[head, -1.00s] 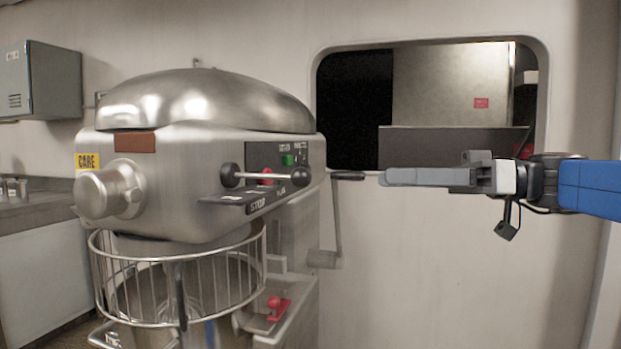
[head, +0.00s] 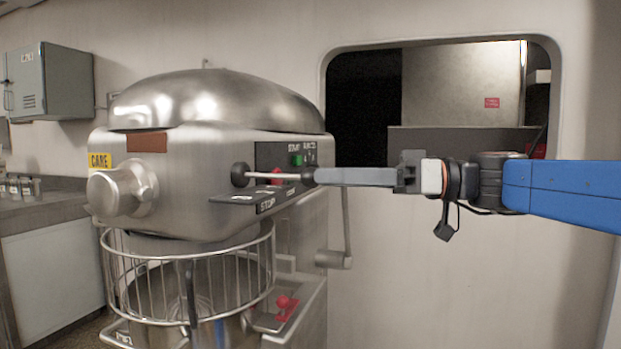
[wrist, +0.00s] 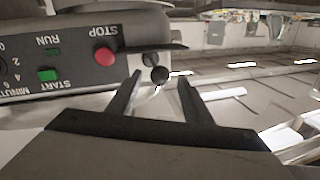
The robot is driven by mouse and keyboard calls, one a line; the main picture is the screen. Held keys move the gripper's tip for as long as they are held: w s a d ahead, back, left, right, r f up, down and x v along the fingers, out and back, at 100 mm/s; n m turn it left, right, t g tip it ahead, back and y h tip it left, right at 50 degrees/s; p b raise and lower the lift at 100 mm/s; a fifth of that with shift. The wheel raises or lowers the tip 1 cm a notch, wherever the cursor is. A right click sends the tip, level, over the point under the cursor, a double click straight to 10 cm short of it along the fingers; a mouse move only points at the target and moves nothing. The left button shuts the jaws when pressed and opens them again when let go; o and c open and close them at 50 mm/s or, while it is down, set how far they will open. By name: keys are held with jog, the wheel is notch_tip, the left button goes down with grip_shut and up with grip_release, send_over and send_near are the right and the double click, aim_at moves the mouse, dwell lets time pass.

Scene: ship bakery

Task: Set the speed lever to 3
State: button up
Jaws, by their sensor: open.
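The speed lever is a pale rod with a black ball knob at each end, on the front of the steel mixer (head: 200,190). In the head view its left knob (head: 240,175) and right knob (head: 308,176) are at about the same height. My gripper (head: 318,177) reaches in from the right, with its fingertips at the right knob. In the wrist view my gripper (wrist: 160,80) is open, its two dark fingers apart. A black knob (wrist: 160,75) shows between or just beyond the fingertips; contact cannot be told. The speed marks are not readable.
The mixer panel has a red STOP button (wrist: 104,57) and a green START button (wrist: 48,75) close to the lever. A wire bowl guard (head: 190,275) and a red-knobbed handle (head: 284,303) are below. A crank handle (head: 335,258) stands on the mixer's right side.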

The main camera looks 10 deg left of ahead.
aim_at(310, 178)
jog(key=shift+s+a, duration=0.15)
jog(key=shift+a, duration=0.95)
jog(key=shift+s+a, duration=0.15)
jog(key=shift+a, duration=0.95)
jog(key=shift+c, duration=0.7)
grip_shut()
